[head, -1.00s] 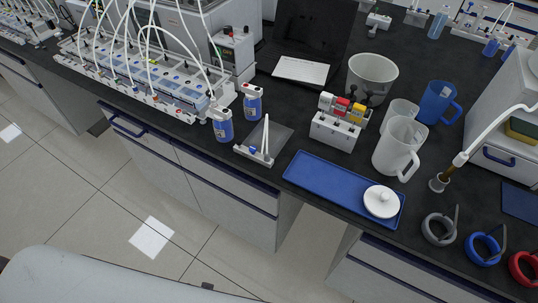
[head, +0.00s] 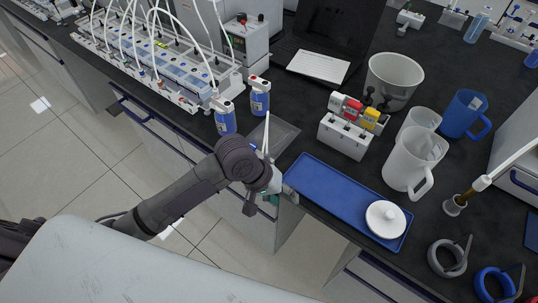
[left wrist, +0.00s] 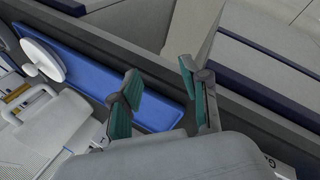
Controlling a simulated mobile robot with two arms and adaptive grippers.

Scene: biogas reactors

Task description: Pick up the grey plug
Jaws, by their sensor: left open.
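A white block (head: 345,137) stands on the bench beyond the blue tray. Coloured pieces sit on top of it: a light grey one (head: 335,101), which looks like the grey plug, a red one (head: 351,108) and a yellow one (head: 371,117). My left gripper (head: 272,200) is at the bench's front edge by the left end of the tray, to the left of and nearer than the block. In the left wrist view its teal-padded fingers (left wrist: 158,72) are apart with nothing between them. My right gripper is not in view.
The blue tray (head: 335,194) holds a white lid (head: 385,218) at its right end. White jugs (head: 411,160), a blue jug (head: 463,113) and a white bucket (head: 391,80) stand right of the block. Blue-labelled bottles (head: 225,121) stand left, before the reactor rack.

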